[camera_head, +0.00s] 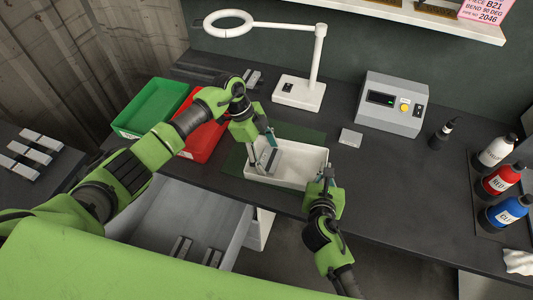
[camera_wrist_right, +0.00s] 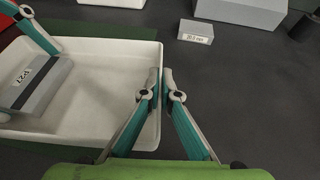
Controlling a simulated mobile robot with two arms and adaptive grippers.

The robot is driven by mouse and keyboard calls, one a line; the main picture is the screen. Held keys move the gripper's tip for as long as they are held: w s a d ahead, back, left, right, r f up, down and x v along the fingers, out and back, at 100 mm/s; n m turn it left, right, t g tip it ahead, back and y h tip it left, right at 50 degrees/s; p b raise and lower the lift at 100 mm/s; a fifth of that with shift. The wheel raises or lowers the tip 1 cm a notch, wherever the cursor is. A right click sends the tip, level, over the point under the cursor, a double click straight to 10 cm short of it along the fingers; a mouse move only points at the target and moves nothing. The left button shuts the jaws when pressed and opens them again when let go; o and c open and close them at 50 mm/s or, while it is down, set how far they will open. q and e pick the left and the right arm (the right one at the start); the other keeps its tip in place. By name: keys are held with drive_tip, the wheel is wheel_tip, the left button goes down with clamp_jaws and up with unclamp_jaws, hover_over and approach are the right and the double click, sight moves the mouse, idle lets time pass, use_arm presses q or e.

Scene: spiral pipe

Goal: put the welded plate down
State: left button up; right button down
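The welded plate is a grey block with a dark stripe and a "P27" label; it lies in the left part of the white tray (camera_head: 308,162) and shows in the head view (camera_head: 268,160) and the right wrist view (camera_wrist_right: 45,85). My left gripper (camera_head: 263,148) reaches down into the tray with its teal fingers spread around the plate; whether they touch it is unclear. My right gripper (camera_wrist_right: 160,72) is at the tray's right wall, one finger inside and one outside, closed on the rim. The tray also shows in the right wrist view (camera_wrist_right: 115,90).
A green bin (camera_head: 150,105) and a red bin (camera_head: 200,140) stand left of the tray. A ring lamp (camera_head: 298,90), a grey control box (camera_head: 392,103) and a small block (camera_head: 350,137) are behind. Bottles (camera_head: 500,180) stand at right.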

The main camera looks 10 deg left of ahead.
use_arm(q)
drive_tip(key=shift+r, duration=0.1)
drive_tip(key=v, duration=1.2)
use_arm(e)
drive_tip(key=c, duration=2.2)
unclamp_jaws()
